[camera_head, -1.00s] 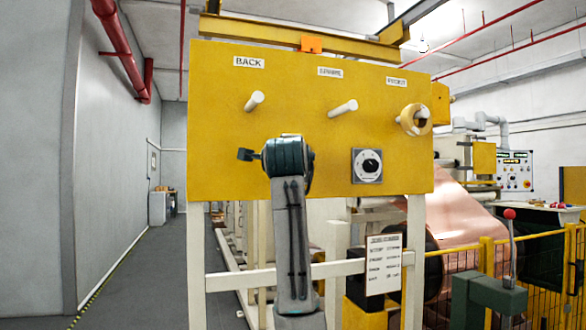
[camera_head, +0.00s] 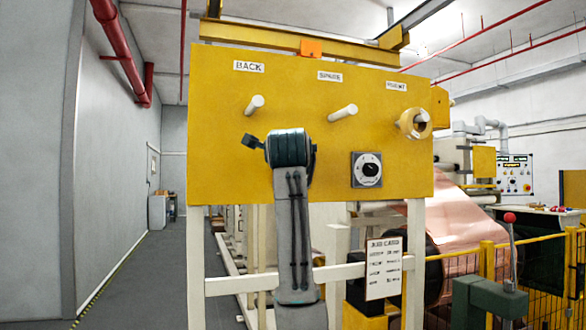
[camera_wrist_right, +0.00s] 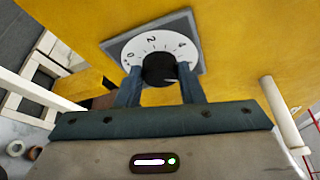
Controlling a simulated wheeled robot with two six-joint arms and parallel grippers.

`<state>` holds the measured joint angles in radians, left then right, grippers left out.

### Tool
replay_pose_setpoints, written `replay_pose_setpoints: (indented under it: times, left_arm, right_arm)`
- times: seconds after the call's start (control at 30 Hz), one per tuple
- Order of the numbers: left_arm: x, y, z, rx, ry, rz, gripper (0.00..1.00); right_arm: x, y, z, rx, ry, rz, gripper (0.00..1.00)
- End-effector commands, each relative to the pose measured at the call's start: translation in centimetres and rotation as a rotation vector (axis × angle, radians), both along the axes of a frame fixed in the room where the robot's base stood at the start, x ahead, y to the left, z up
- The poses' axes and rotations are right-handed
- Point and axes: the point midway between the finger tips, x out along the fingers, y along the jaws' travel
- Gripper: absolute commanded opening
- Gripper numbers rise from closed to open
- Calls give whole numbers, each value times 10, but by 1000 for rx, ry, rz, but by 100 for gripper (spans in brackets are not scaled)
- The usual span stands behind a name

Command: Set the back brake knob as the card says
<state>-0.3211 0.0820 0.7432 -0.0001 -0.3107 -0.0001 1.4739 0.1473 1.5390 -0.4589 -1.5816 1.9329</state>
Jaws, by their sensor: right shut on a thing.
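In the right wrist view my right gripper (camera_wrist_right: 160,86) is shut on a black knob (camera_wrist_right: 157,67), one finger on each side. The knob sits on a white dial (camera_wrist_right: 151,40) with a grey square plate; 0, 2 and 4 are readable, and a short pale mark shows on the knob. In the head view my right wrist (camera_head: 288,148) covers this knob, below the BACK label (camera_head: 248,66). The job card (camera_head: 383,268) hangs below the panel at right; its lines are too small to read surely. My left gripper is not in view.
The yellow panel (camera_head: 215,150) carries a white peg (camera_head: 255,104) under BACK, another (camera_head: 343,111) under SPARE, and a tape roll (camera_head: 412,122) on the right peg. A second dial (camera_head: 367,169) is uncovered right of my wrist. A yellow fence (camera_head: 486,265) stands at right.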

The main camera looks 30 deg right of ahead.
Motion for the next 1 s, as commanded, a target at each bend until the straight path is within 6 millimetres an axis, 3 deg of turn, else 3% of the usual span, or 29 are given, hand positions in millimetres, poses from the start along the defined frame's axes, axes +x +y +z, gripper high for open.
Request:
replay_pose_setpoints:
  times: [0.03,0.13,0.53,1.0]
  left_arm:
    - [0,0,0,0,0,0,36]
    - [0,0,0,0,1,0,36]
    - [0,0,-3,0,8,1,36]
    - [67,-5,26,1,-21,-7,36]
  right_arm:
    - [0,0,0,0,1,0,37]
    - [0,0,0,0,1,0,56]
    - [-4,4,0,-1,-2,0,56]
    - [-65,46,7,0,-4,2,56]
